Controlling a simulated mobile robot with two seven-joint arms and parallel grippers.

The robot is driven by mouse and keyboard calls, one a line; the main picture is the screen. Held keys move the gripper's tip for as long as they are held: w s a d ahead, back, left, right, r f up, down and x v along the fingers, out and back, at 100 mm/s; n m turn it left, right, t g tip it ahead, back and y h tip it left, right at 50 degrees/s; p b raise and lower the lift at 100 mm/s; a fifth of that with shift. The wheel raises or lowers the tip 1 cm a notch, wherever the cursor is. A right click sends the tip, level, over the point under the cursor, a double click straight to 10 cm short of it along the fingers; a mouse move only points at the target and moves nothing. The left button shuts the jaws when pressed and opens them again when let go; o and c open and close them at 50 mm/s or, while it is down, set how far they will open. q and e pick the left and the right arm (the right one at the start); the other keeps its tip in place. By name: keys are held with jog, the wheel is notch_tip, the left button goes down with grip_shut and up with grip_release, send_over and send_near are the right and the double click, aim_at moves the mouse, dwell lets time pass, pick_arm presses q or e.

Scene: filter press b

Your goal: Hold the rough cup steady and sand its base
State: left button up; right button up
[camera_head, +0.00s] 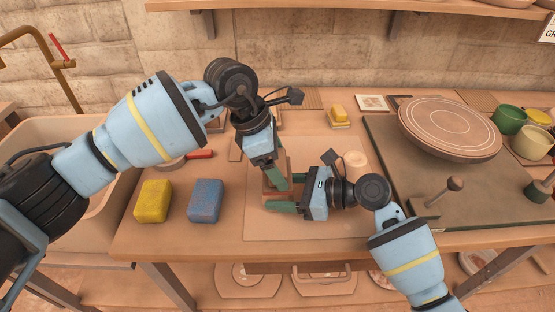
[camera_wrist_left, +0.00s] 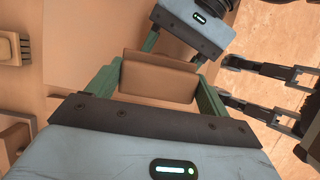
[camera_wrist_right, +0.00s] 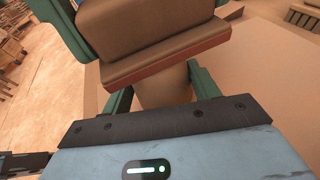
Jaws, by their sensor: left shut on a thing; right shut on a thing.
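My left gripper (camera_head: 276,172) is shut on a brown sanding block (camera_wrist_left: 158,80) with a reddish face. It also shows in the right wrist view (camera_wrist_right: 165,52), between the left gripper's green fingers. My right gripper (camera_head: 287,194) is shut on the rough cup, a plain tan round body (camera_wrist_right: 164,92) between its fingers in the right wrist view. The block lies right against or just over the cup's end; I cannot tell whether they touch. The block hides the cup in the left wrist view, and the grippers mostly hide it in the head view.
A yellow sponge (camera_head: 153,201) and a blue sponge (camera_head: 205,201) lie at the front left of the table. A round wheel head (camera_head: 450,128) stands on a dark board at the right, near green and cream cups. A basin (camera_head: 52,131) is left.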

pick_arm(q)
jog(key=shift+s+f, duration=0.1)
jog(key=shift+s, duration=0.8)
jog(key=shift+w, duration=0.1)
jog(key=shift+w, duration=0.9)
jog(key=shift+s, duration=1)
jog(key=shift+w, duration=0.15)
jog(key=shift+w, duration=0.35)
